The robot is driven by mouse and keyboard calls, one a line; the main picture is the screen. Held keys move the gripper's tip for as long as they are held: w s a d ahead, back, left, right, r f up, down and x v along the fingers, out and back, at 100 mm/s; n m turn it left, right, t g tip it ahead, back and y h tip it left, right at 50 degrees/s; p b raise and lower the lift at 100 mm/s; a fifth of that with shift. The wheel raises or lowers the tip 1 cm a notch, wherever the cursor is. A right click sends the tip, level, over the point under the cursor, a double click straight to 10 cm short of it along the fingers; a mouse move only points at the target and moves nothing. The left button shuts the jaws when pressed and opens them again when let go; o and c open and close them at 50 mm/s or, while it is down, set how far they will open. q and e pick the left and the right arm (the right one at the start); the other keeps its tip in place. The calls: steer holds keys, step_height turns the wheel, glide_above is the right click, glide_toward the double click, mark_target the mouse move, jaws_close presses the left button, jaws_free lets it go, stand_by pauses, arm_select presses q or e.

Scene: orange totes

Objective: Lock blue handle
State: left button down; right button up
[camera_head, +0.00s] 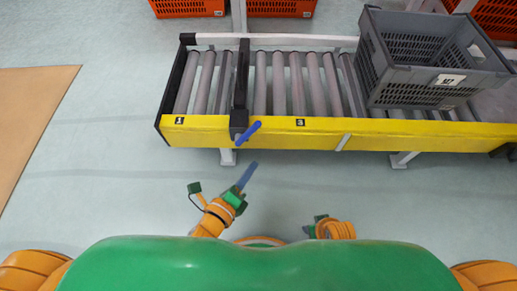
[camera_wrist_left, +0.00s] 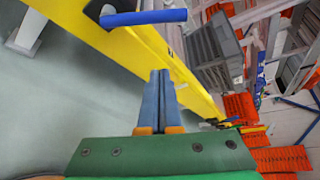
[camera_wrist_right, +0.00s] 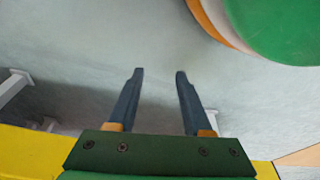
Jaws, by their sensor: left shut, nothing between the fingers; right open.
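The blue handle (camera_head: 248,133) sits on the dark end of the black bar (camera_head: 241,85) that crosses the roller conveyor, at its yellow front rail. It slants up to the right in the head view. In the left wrist view the handle (camera_wrist_left: 143,17) lies near the top edge, above my fingertips. My left gripper (camera_head: 251,167) is shut and empty, a little in front of and below the handle, apart from it; its closed fingers also show in the left wrist view (camera_wrist_left: 159,75). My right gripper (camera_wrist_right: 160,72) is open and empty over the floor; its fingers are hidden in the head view.
A grey crate (camera_head: 428,95) stands on the rollers at the right. The yellow rail (camera_head: 285,125) runs along the conveyor's front. Orange totes (camera_head: 187,7) stand at the back. The floor between me and the conveyor is clear.

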mark_target(247, 134)
arm_select(q)
steer(key=shift+r, duration=0.25)
arm_select(e)
steer(key=shift+r, duration=0.1)
arm_select(q)
steer(key=b+x, duration=0.4)
steer(key=x, duration=0.6)
steer(key=shift+w+a+r+p, duration=0.2)
steer(key=shift+a+r+p, duration=0.3)
steer(key=shift+a, duration=0.3)
steer(key=shift+w+a+r+p, duration=0.2)
steer(key=shift+a+r+p, duration=0.25)
steer(key=shift+a, duration=0.4)
arm_select(e)
steer(key=shift+t, duration=0.3)
steer(key=shift+w+a+r, duration=0.1)
steer(key=shift+w+r, duration=0.15)
steer(key=shift+r, duration=0.65)
steer(key=shift+w+a+r, duration=0.1)
steer(key=shift+w+r, duration=0.15)
steer(key=shift+r, duration=0.6)
steer(key=shift+w+r, duration=0.25)
steer(key=shift+r, duration=0.65)
arm_select(q)
steer(key=shift+a+r, duration=0.2)
steer(key=shift+a, duration=0.1)
arm_select(e)
steer(key=shift+w+r, duration=0.1)
steer(key=shift+r, duration=0.05)
